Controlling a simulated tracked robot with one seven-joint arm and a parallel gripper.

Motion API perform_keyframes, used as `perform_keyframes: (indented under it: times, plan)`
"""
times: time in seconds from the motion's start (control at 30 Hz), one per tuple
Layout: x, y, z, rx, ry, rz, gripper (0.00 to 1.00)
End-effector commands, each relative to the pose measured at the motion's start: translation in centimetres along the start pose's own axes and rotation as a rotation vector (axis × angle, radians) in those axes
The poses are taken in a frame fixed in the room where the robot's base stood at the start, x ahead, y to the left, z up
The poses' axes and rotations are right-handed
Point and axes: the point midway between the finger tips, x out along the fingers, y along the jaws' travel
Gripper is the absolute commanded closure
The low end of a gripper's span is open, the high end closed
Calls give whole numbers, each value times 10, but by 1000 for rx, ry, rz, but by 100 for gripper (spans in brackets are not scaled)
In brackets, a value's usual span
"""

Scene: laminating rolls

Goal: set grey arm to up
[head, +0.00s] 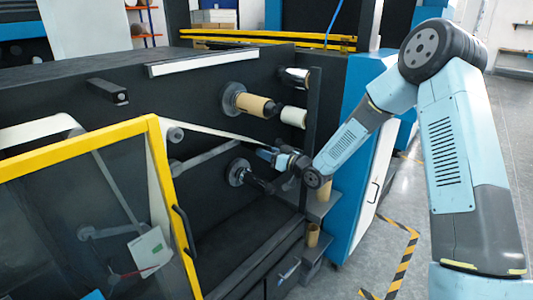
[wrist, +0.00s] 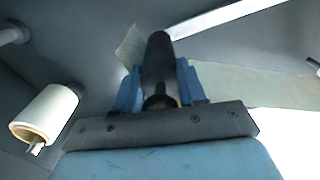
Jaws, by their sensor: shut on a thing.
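A grey arm (head: 207,155) slants across the dark machine face in the head view, its right end rising towards my gripper. My gripper (head: 264,155) is at the machine face beside that end, above a dark round hub (head: 239,172). In the wrist view the blue fingers of my gripper (wrist: 158,85) are shut around a dark cylindrical handle (wrist: 158,60). In the head view the fingers hide the handle, so I cannot clearly see how it joins the grey arm.
A brown roll (head: 255,105) and a white roll (head: 293,117) stick out above my gripper; a white roll (wrist: 47,113) also shows in the wrist view. A pale web (head: 215,132) runs just above. A yellow-framed door (head: 80,147) stands at left.

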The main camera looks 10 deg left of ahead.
Motion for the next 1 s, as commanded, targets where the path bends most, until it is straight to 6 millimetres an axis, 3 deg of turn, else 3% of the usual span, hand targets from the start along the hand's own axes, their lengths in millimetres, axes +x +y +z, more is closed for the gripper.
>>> perform_keyframes:
  times: [0.23,0.6,1.0]
  plan:
    - [-1,2,-12,-38,3,9,100]
    - [-1,-14,-63,-228,2,12,100]
    - [-1,-16,-70,-258,2,12,100]
